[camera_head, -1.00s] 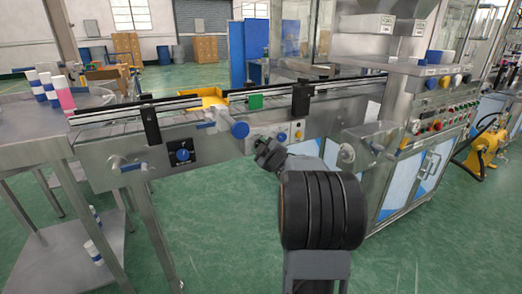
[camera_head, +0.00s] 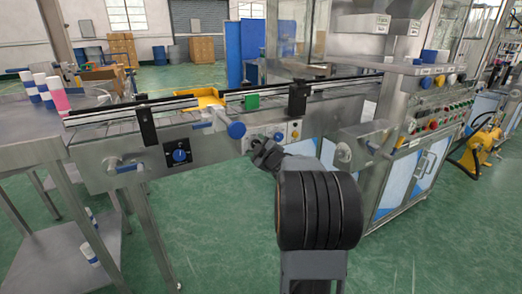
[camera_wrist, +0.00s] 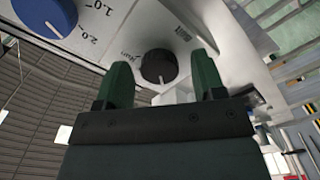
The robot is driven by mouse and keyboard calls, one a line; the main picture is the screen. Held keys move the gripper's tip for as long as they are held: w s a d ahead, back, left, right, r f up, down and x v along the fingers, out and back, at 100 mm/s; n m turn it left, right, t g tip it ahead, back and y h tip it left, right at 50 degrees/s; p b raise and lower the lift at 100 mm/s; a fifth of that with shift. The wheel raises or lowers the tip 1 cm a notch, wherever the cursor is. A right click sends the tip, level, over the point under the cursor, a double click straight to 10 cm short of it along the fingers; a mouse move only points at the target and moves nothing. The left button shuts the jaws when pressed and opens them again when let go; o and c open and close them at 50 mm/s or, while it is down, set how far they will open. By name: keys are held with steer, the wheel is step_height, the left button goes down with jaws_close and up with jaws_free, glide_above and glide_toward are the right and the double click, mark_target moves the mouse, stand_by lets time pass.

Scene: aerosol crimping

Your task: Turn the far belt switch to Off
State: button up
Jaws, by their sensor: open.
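In the wrist view a round black knob (camera_wrist: 158,66) stands out from a pale control panel (camera_wrist: 150,25) with printed marks; I cannot read its setting. My gripper (camera_wrist: 162,76) is open, with its two green fingers on either side of the knob in the picture; contact cannot be told. A blue knob (camera_wrist: 45,15) beside a number scale is at the top left. In the head view my gripper (camera_head: 263,150) is at the conveyor's side, next to a small panel (camera_head: 294,127), and hides part of it. Another switch, a blue knob on a black plate (camera_head: 180,155), is farther left.
A steel machine (camera_head: 400,160) with several buttons stands at the right. A steel table (camera_head: 35,145) bears cans at the left.

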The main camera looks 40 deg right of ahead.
steer(key=s+a+p, duration=0.2)
steer(key=s, duration=1.1)
steer(key=shift+s, duration=0.3)
steer(key=a+r+m+g+h+p, duration=0.2)
steer(key=a+r+m+g+p, duration=0.5)
steer(key=r+p, duration=0.65)
steer(key=s+a+r+g+y+p, duration=0.1)
steer(key=s+a+g+y+p, duration=0.1)
steer(key=s+a+p, duration=0.3)
steer(key=s+a+r+m+g+y+p, duration=0.1)
steer(key=s+a+g+p, duration=0.4)
steer(key=a, duration=0.8)
steer(key=s+r+y+p, duration=0.1)
steer(key=p, duration=0.2)
steer(key=shift+s+r+y, duration=0.15)
steer(key=shift+r+y, duration=0.15)
steer(key=shift+y, duration=0.1)
steer(key=shift+m, duration=0.3)
steer(key=shift+c, duration=0.3)
